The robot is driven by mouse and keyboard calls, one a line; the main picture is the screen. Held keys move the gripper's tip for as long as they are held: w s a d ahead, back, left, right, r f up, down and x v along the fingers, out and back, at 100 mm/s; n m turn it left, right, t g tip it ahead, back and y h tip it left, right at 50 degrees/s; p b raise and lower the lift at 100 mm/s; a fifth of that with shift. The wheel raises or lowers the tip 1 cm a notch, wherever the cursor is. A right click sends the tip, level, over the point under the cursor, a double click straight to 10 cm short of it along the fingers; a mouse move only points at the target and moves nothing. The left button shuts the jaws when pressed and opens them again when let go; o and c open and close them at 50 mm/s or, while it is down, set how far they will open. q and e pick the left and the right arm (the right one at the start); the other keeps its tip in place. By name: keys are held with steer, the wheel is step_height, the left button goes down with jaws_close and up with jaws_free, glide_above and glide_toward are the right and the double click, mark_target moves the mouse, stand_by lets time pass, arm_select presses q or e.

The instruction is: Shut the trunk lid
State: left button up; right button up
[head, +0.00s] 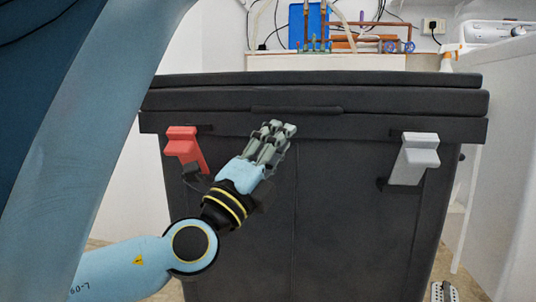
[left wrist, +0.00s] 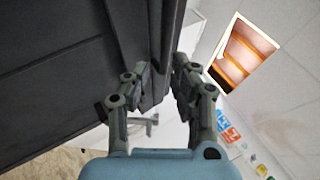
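The black trunk (head: 345,220) stands in front of me. Its dark lid (head: 400,100) lies level along the top, with no open gap that I can see at the front. A thin dark handle strip (head: 297,110) runs along the lid's front. My left gripper (head: 279,126) is at the trunk's front, fingers up, just below that strip. In the left wrist view the fingertips (left wrist: 164,67) are apart, with the trunk's dark edge (left wrist: 160,35) beyond and between them. They hold nothing that I can see; whether they touch the trunk I cannot tell. My right gripper is not in view.
A red latch (head: 184,146) and a light grey latch (head: 416,155) stick out from the trunk's front, left and right of my gripper. Pipes (head: 350,38) and cables are on the wall behind. A white panel (head: 495,150) stands close at the right.

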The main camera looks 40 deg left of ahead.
arm_select(q)
steer(key=shift+v, duration=2)
